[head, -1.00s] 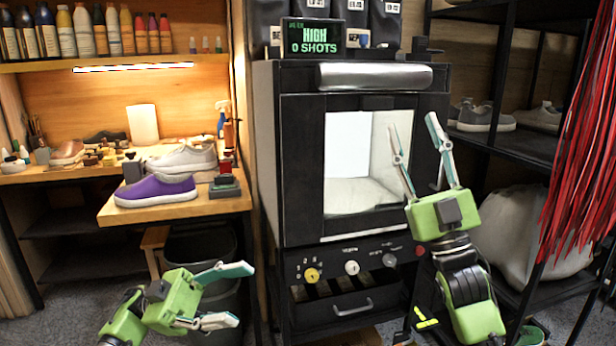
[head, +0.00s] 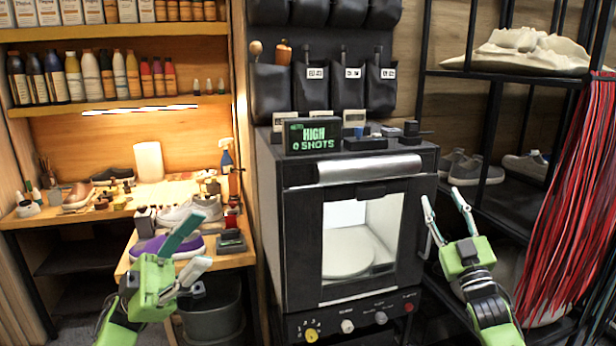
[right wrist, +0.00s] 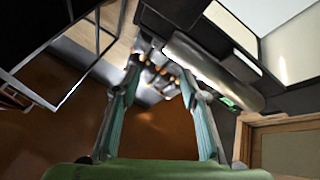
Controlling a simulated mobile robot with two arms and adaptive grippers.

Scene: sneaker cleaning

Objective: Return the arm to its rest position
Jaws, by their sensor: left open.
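My left gripper (head: 196,240) is at the lower left of the head view, its fingers spread and nothing between them. It is in front of the workbench and partly covers the purple sneaker. My right gripper (head: 442,200) is beside the right side of the black cabinet, fingers pointing up, apart and empty. In the right wrist view, the two fingers of the right gripper (right wrist: 160,80) are also apart with nothing held between them.
The black cabinet (head: 300,235) has a windowed front with a round plate (head: 347,254) inside. The purple sneaker (head: 182,246) and a pale sneaker (head: 180,215) are on the bench (head: 245,259). Red strands (head: 565,210) hang at right by the black shelving (head: 505,205).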

